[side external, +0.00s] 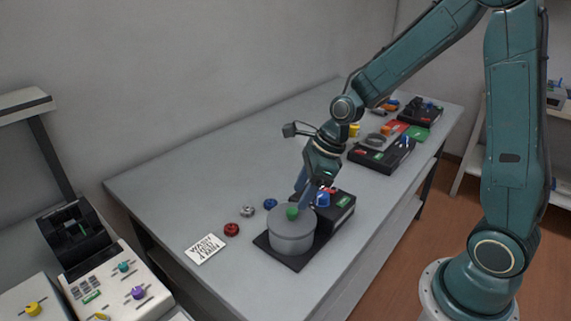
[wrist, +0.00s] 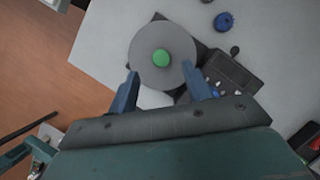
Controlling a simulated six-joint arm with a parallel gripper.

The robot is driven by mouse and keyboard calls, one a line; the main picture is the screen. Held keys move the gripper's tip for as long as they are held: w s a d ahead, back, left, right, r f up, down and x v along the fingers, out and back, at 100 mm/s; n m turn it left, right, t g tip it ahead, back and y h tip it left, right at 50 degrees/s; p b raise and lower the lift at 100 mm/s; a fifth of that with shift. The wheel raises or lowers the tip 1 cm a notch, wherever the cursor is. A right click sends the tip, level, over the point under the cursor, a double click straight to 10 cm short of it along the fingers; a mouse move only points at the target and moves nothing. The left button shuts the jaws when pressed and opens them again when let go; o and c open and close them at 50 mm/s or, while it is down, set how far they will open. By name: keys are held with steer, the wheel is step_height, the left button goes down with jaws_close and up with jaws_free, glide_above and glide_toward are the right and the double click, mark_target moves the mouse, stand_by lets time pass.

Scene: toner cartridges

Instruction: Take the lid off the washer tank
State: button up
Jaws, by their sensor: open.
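The washer tank (side external: 291,240) is a grey cylinder on a black base (side external: 262,241) near the front edge of the table. Its round grey lid (wrist: 144,44) is on it, with a green knob (wrist: 162,58) in the middle; the knob also shows in the side view (side external: 292,213). My gripper (side external: 306,199) is open above the tank, close to the knob. In the wrist view its two blue fingers (wrist: 162,84) are spread apart, with the knob ahead of the gap between them. Nothing is between the fingers.
A black control box (side external: 341,215) with a blue knob adjoins the tank. Red (side external: 231,229), grey (side external: 247,211) and blue (side external: 270,203) knobs and a white printed card (side external: 205,249) lie left of it. More devices (side external: 381,152) stand farther back. The table's left part is clear.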

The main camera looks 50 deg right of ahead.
mark_target(292, 210)
steer(key=shift+x, duration=2.6)
steer(key=shift+c, duration=0.2)
jaws_close()
